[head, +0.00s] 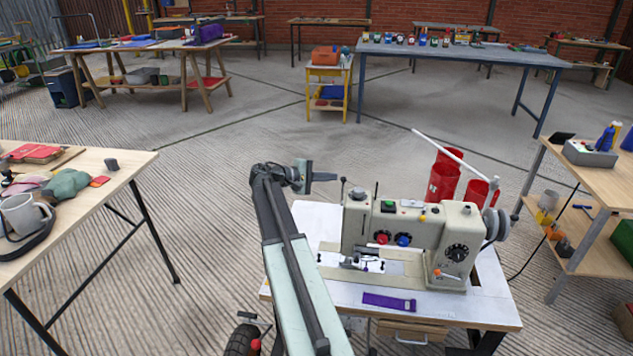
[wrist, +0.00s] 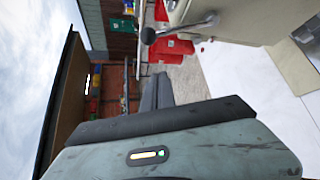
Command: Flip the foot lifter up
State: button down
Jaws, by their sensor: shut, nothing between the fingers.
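A cream sewing machine (head: 385,222) stands on a white-topped table. A thin lever with a dark ball knob (head: 343,181) rises at its left end. The wrist view shows a metal lever with a black ball knob (wrist: 149,36) jutting from the machine's cream body (wrist: 240,22); it looks like the foot lifter. My gripper (head: 334,177) is shut and empty, beside the left end of the machine, with its tips close to the knob in the head view. In the wrist view my gripper (wrist: 157,78) lies below the knob, with a gap between them. The presser foot area is partly hidden.
A purple strip (head: 389,302) lies on the machine's table (head: 345,294). Red canisters (head: 443,180) and a white rod stand behind the machine. A cluttered workbench (head: 110,185) is at left, another (head: 590,185) at right. Open floor lies behind my arm.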

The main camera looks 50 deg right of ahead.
jog(key=s+p, duration=0.1)
jog(key=s+a+r, duration=0.1)
jog(key=s, duration=0.1)
jog(key=shift+s+r+p, duration=0.2)
jog(key=shift+p, duration=0.15)
jog(key=shift+s, duration=0.1)
